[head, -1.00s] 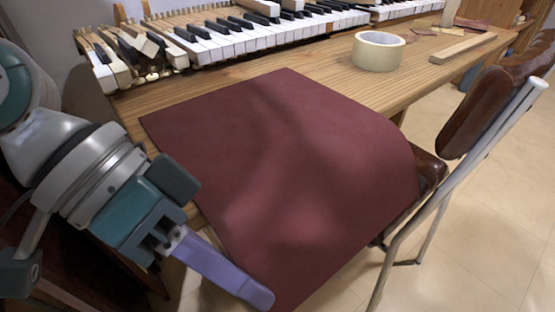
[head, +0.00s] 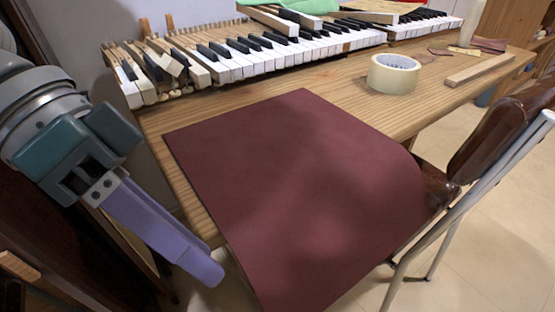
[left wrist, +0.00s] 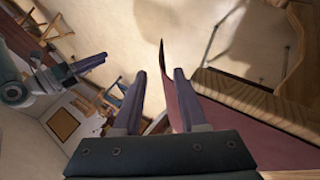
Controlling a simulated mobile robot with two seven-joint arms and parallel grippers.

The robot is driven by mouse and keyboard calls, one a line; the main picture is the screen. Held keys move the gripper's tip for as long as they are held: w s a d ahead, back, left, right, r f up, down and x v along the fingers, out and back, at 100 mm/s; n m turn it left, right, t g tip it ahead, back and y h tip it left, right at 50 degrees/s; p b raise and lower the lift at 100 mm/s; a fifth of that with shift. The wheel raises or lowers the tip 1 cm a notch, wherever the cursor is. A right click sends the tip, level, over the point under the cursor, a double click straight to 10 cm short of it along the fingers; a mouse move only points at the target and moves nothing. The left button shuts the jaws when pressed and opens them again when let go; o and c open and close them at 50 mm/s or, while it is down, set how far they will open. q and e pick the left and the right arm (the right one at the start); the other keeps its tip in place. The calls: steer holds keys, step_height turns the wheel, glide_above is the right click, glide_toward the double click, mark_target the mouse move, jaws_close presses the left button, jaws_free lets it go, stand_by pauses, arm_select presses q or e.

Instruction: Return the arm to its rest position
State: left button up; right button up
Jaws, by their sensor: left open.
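My left gripper (head: 206,270) hangs at the left of the head view, beside the left edge of the dark red sheet, with nothing in it. In the left wrist view its two purple fingers (left wrist: 159,74) stand apart, and the gap holds nothing that I can make out as gripped. The dark red sheet (head: 300,180) lies over the table and bends down past its front edge. In the left wrist view, another arm of mine with a purple-fingered gripper (left wrist: 78,66) shows at the left; its jaw opening is too small to judge.
The wooden table (head: 330,98) carries piano keys (head: 270,58) along its back, a tape roll (head: 393,75) and a wooden strip (head: 480,70). A brown chair with a metal frame (head: 480,200) stands at the right front. Bare floor shows at the far right.

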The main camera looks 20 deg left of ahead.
arm_select(q)
steer(key=s+d+r+t+y+p, duration=0.2)
steer(key=s+r+p, duration=0.1)
steer(key=r+p, duration=1.05)
steer(key=s+a+r+n+t+y+p, duration=0.1)
steer(key=s+a+r+n+y+p, duration=0.2)
steer(key=r+p, duration=0.5)
steer(key=s+a+r+n+t+y+p, duration=0.1)
steer(key=s+a+r+n+y+p, duration=0.3)
steer(key=p, duration=0.7)
step_height(320, 180, up, 35)
steer(key=w+m+p, duration=0.2)
steer(key=p, duration=3.1)
steer(key=shift+w+a+r+m+h+p, duration=0.15)
steer(key=shift+w+a+m+h+p, duration=0.15)
steer(key=shift+h+p, duration=0.1)
